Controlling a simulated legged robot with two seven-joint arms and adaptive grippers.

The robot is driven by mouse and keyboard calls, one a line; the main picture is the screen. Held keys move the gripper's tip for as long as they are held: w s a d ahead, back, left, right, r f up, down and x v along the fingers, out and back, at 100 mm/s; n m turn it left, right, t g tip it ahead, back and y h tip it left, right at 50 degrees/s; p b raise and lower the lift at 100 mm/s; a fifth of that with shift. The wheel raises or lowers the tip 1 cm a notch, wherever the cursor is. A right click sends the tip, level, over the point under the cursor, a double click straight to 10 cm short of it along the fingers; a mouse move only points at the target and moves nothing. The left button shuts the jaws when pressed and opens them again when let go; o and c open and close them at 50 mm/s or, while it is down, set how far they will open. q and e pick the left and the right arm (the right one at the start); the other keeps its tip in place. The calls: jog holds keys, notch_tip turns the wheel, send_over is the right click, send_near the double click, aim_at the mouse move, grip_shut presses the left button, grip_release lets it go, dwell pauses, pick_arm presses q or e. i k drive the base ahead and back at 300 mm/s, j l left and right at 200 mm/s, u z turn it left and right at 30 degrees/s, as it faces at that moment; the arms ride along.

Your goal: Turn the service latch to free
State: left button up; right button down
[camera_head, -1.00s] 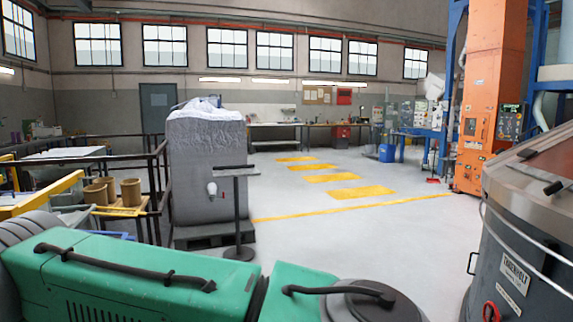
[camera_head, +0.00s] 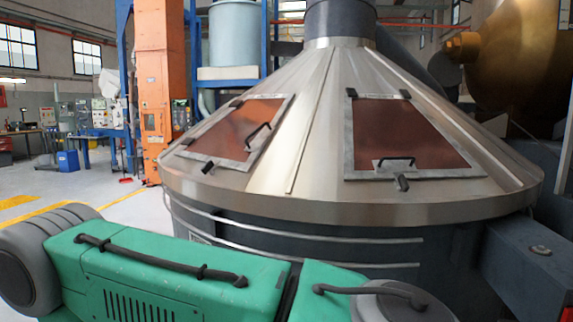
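I cannot identify a marked service latch. A large cone-topped metal vessel (camera_head: 310,125) fills the middle and right of the head view. Its lid has a left hatch (camera_head: 225,132) and a right hatch (camera_head: 385,133), each with a reddish panel, a pale frame and a black handle. A small dark latch-like knob (camera_head: 207,167) sits at the lower edge of the left hatch, and another one (camera_head: 402,182) at the lower edge of the right hatch. The orange elevator column (camera_head: 158,70) stands behind at left, with a control panel (camera_head: 181,113). Neither gripper is in view.
The vessel's round rim stands close in front. A dark beam (camera_head: 535,255) juts out at the lower right, and a brass-coloured tank (camera_head: 525,60) is behind it. Open floor (camera_head: 115,190) with yellow markings lies at the left. A blue container (camera_head: 68,161) stands farther back.

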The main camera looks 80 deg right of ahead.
aim_at(209, 167)
jog(key=z, duration=1.9)
jog(key=i+j+z, duration=0.2)
jog(key=i, duration=0.15)
jog(key=l, duration=0.1)
